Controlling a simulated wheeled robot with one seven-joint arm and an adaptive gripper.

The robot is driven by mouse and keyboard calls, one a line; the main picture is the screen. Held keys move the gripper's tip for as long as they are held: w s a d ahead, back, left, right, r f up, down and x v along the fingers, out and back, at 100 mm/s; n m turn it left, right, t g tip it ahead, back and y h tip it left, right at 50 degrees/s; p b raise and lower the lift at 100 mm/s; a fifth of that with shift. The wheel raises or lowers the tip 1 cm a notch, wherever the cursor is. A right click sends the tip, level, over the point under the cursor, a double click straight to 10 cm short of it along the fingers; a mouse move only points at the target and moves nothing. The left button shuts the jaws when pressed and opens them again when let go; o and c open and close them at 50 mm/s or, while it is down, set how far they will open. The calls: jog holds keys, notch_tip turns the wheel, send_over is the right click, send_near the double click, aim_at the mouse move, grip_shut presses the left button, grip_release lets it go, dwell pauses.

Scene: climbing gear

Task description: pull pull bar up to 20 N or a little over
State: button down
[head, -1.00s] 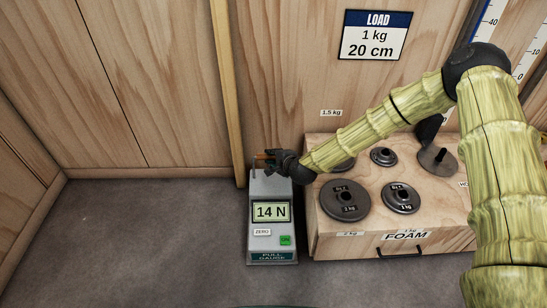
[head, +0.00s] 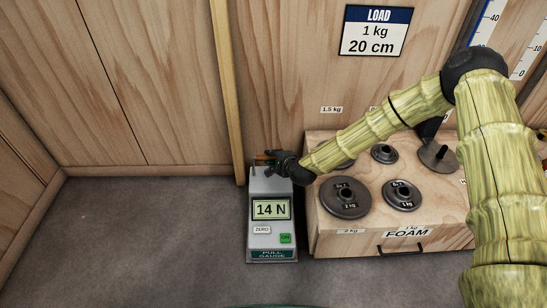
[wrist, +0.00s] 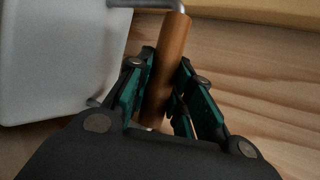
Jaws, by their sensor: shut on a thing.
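The grey pull gauge (head: 270,243) stands on the floor against the wooden wall. Its display (head: 270,210) reads 14 N. The orange-brown pull bar (head: 262,159) is at the gauge's top, mostly hidden by my gripper in the head view. In the wrist view the pull bar (wrist: 168,68) lies between the green-padded fingers. My gripper (wrist: 160,95) is shut on it. In the head view my gripper (head: 275,163) is just above the gauge's top. A metal bracket shows at the bar's far end in the wrist view.
A wooden box (head: 330,232) marked FOAM stands close on the gauge's right, with several weight plates such as a 2 kg plate (head: 345,196) on top. A load sign (head: 376,31) is on the wall. Grey floor (head: 140,240) on the left is clear.

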jog(key=shift+f, duration=0.3)
jog(key=c, duration=1.2)
grip_release()
jog(key=v, duration=1.2)
